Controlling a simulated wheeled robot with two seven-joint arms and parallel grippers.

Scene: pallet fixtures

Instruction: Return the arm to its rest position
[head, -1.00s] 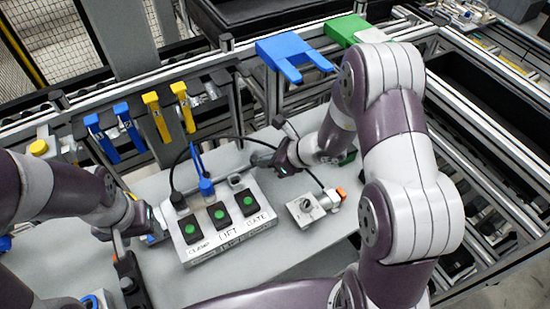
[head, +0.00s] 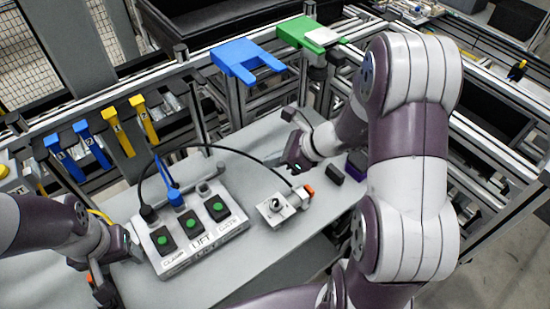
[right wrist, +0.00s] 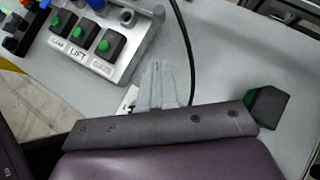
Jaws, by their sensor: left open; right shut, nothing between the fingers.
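My right arm comes in from the right of the head view. Its gripper (head: 293,155) is above the grey table, to the right of the control box, apart from it. In the right wrist view the fingers (right wrist: 165,85) are together with nothing between them. My left gripper (head: 98,280) is low at the left of the head view, beside the left end of the control box. It is open; its fingertips are hard to make out. The white control box (head: 203,249) has green buttons labelled CLAMP, LIFT and a third word; it also shows in the right wrist view (right wrist: 128,70).
A black cable and a blue plug (head: 176,198) rise from the control box. A small switch box (head: 270,212) with an orange part lies right of it. Blue (head: 240,57) and green (head: 300,30) brackets, and blue and yellow hooks (head: 112,130), line the rear rail.

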